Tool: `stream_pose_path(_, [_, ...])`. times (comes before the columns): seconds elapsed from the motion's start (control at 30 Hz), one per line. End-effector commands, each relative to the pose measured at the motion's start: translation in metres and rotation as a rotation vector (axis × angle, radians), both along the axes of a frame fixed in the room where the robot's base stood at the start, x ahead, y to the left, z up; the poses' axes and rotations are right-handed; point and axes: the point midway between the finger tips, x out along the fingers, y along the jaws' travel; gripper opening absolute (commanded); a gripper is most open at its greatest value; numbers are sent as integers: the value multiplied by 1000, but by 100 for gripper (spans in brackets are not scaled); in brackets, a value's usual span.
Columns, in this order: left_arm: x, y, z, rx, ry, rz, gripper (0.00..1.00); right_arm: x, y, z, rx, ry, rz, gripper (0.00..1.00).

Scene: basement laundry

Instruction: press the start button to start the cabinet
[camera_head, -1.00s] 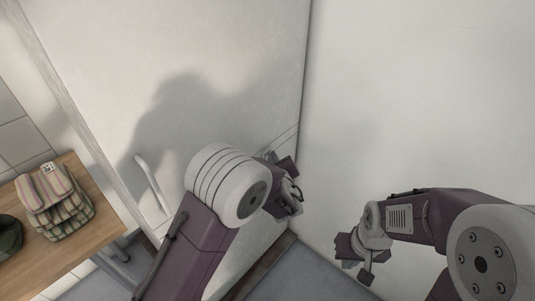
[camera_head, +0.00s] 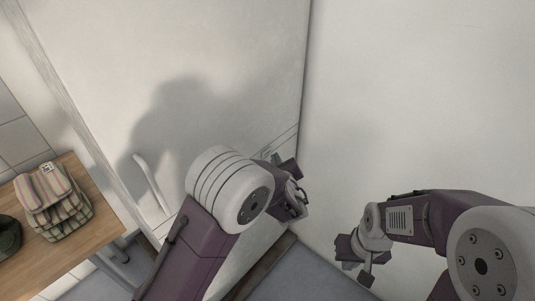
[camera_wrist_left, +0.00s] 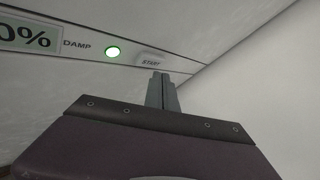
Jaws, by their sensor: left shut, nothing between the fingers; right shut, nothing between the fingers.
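The cabinet (camera_head: 230,50) is a tall pale front in the head view, with a white bar handle (camera_head: 150,182) at its lower left. The start button (camera_wrist_left: 151,61), marked START, is right of that light. My left gripper (camera_wrist_left: 162,76) is shut, with its fingertips at the button's lower edge; I cannot tell if they touch it. My right gripper (camera_head: 352,250) is shut and empty, low in front of the pale wall.
A wooden bench (camera_head: 95,232) stands at the left with a striped backpack (camera_head: 55,205) and a dark green item (camera_head: 8,236) on it. A plain pale wall (camera_head: 420,90) meets the cabinet at the right. Grey floor shows below.

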Motion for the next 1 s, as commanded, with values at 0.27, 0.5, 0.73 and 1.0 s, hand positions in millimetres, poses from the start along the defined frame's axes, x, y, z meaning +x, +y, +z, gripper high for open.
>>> stream_pose_path(0.27, [-2, -3, 0, 0, 0, 0, 0, 0, 0, 0, 0, 0, 0, 0])
stream_pose_path(0.5, [-16, -22, 0, 0, 0, -2, 0, 0, 0, 0, 0, 0, 0, 0])
stream_pose_path(0.73, [-27, -38, 0, 0, -1, -1, 0, 0, 0, 1, 0, 0, 0, 0])
stream_pose_path(1.0, [-29, -40, 0, 0, 1, 1, 0, 0, 0, 1, 0, 0, 0, 0])
